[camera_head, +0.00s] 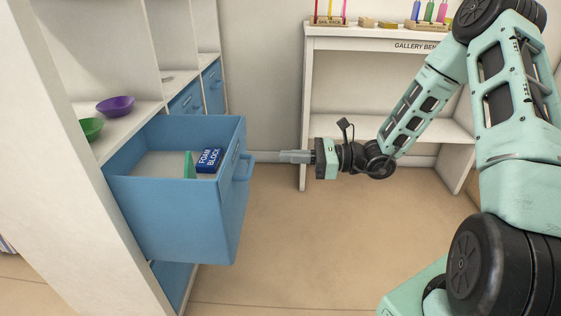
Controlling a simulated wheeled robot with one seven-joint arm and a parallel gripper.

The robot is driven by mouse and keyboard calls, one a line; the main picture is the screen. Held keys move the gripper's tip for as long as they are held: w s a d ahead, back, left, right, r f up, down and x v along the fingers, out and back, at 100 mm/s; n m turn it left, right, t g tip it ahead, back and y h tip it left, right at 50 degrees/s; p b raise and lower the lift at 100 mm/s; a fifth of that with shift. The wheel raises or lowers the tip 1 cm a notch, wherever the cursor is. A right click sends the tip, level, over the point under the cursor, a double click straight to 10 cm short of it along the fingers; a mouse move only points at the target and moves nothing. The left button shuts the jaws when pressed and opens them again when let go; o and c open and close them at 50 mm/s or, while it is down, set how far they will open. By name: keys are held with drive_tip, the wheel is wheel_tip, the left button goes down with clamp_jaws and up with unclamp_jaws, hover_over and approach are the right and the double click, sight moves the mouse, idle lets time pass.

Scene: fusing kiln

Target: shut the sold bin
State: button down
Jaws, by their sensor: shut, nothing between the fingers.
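A blue bin (180,222) is pulled out like a drawer from the white shelf unit, toward the right. Its front, on the right side, carries a blue handle (243,167). Any label on the front is too oblique to read, so I cannot tell if it says sold. A blue box marked "foam block" (209,160) and a green piece (189,165) are inside it. My gripper (284,157) is shut and empty. It points left at the bin's front, a little to the right of the handle, with a small gap showing.
The white shelf unit (117,262) holds a purple bowl (115,106) and a green bowl (91,128) above the open bin. Other blue bins (213,88) behind are closed. A gallery bench (390,43) stands at the back. The floor (300,255) between is clear.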

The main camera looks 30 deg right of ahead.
sight(229, 155)
drive_tip(key=b+x, duration=0.3)
drive_tip(key=x, duration=0.8)
drive_tip(key=shift+w+a, duration=0.15)
drive_tip(key=shift+a, duration=0.2)
drive_tip(key=shift+a, duration=0.1)
drive_tip(key=p+x, duration=0.2)
drive_tip(key=x, duration=2.4)
drive_tip(key=shift+w+a, duration=0.15)
drive_tip(key=shift+a, duration=0.05)
drive_tip(key=shift+a+r, duration=0.1)
drive_tip(key=shift+r, duration=0.15)
